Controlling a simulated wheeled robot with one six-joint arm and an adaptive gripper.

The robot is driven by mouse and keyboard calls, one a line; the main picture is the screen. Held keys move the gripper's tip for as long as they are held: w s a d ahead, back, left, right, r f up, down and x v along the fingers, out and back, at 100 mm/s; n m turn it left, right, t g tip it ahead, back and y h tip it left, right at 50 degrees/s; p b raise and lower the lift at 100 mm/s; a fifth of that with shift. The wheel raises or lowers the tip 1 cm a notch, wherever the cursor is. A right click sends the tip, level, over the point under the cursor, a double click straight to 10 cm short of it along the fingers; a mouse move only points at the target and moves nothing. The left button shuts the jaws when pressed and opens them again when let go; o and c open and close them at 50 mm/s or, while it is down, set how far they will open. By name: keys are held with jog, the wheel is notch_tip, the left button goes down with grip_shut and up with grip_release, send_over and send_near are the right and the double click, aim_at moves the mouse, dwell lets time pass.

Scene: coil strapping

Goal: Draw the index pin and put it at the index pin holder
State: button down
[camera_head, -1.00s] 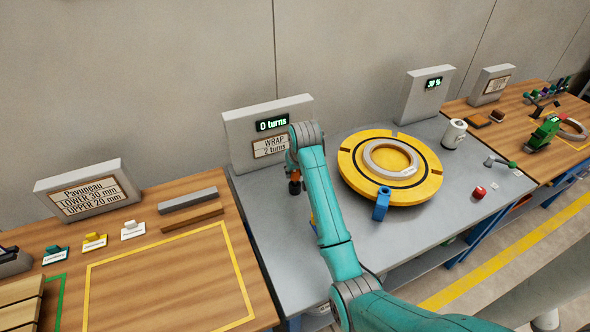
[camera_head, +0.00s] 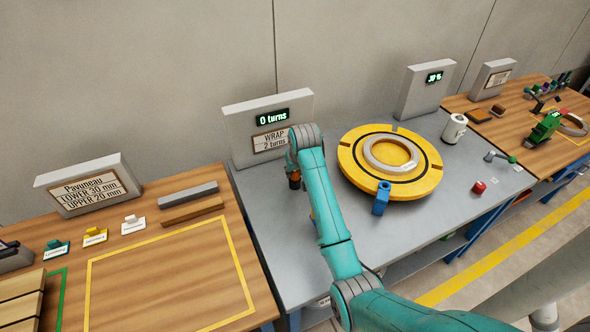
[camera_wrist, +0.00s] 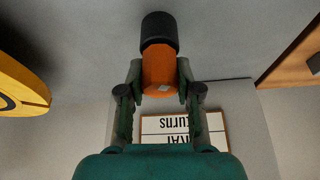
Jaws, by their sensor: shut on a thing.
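My gripper (camera_wrist: 160,85) is shut on an orange cylinder with a black end, which looks like the index pin (camera_wrist: 160,55). In the head view, the pin (camera_head: 294,181) shows small below my wrist, over the left part of the grey table, in front of the "0 turns" sign. I cannot tell whether its lower end touches the table. A blue bracket (camera_head: 381,203) with a dark hole in its top stands at the front edge of the yellow turntable (camera_head: 352,177).
A pale ring (camera_head: 373,154) lies on the turntable. A red knob (camera_head: 479,187) and a white cylinder (camera_head: 454,128) stand to the right on the grey table (camera_head: 270,235). The wrap sign (camera_head: 268,110) stands close behind my gripper. The front left of the table is clear.

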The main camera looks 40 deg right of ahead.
jog(key=shift+f, duration=0.15)
jog(key=c, duration=0.7)
grip_release()
jog(key=v, duration=1.2)
